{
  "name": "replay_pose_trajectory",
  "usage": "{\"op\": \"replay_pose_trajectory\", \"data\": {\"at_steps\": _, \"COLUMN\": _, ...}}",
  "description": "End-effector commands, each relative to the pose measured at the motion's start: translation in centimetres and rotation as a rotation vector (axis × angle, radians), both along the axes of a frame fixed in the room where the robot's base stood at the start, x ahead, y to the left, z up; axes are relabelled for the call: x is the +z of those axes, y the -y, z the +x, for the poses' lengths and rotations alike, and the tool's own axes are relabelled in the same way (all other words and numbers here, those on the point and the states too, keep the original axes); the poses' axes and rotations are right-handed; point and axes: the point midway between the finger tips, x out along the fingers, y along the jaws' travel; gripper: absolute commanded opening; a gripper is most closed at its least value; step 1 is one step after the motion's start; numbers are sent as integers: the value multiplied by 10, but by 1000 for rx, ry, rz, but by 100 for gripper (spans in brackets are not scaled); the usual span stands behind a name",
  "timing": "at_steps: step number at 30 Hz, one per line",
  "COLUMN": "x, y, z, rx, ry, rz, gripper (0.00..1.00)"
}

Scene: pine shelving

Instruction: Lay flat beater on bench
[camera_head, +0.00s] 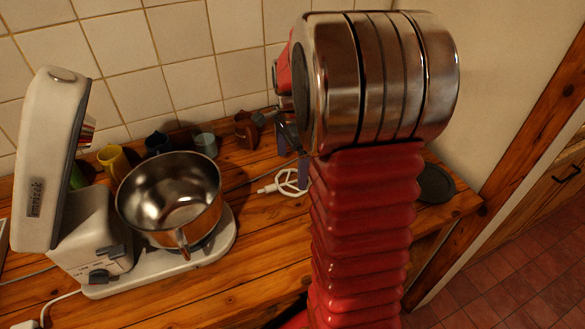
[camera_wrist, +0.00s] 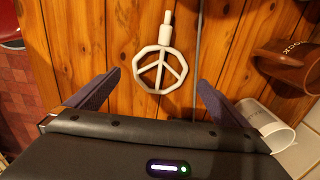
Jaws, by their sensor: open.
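The white flat beater (camera_head: 290,181) lies flat on the wooden bench (camera_head: 262,212), right of the stand mixer, in the head view. In the wrist view the beater (camera_wrist: 160,70) lies on the planks with its shaft pointing away from my gripper. My gripper (camera_wrist: 152,92) is open and empty, its two dark fingers apart on either side of the beater's near end. No finger is seen touching the beater. In the head view my gripper (camera_head: 292,155) is just above the beater, partly hidden by my arm.
The stand mixer (camera_head: 60,160) has its head tilted up, with a steel bowl (camera_head: 135,195) on its base. A brown mug (camera_wrist: 290,65) and a white cup (camera_wrist: 265,125) stand near my gripper. A yellow mug (camera_head: 114,161) stands by the tiled wall. A dark round plate (camera_head: 436,184) lies at the right.

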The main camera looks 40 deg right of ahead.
Motion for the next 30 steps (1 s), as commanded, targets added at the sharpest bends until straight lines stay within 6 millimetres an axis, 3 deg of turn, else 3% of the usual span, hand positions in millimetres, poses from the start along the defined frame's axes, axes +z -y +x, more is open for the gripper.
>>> {"op": "replay_pose_trajectory", "data": {"at_steps": 9, "x": 57, "y": 0, "z": 1, "rx": 0, "ry": 4, "rz": -2, "gripper": 100}}
{"op": "replay_pose_trajectory", "data": {"at_steps": 15, "x": 84, "y": 0, "z": 0, "rx": 0, "ry": 1, "rz": 0, "gripper": 100}}
{"op": "replay_pose_trajectory", "data": {"at_steps": 30, "x": 93, "y": 0, "z": 0, "rx": -1, "ry": 0, "rz": 0, "gripper": 100}}
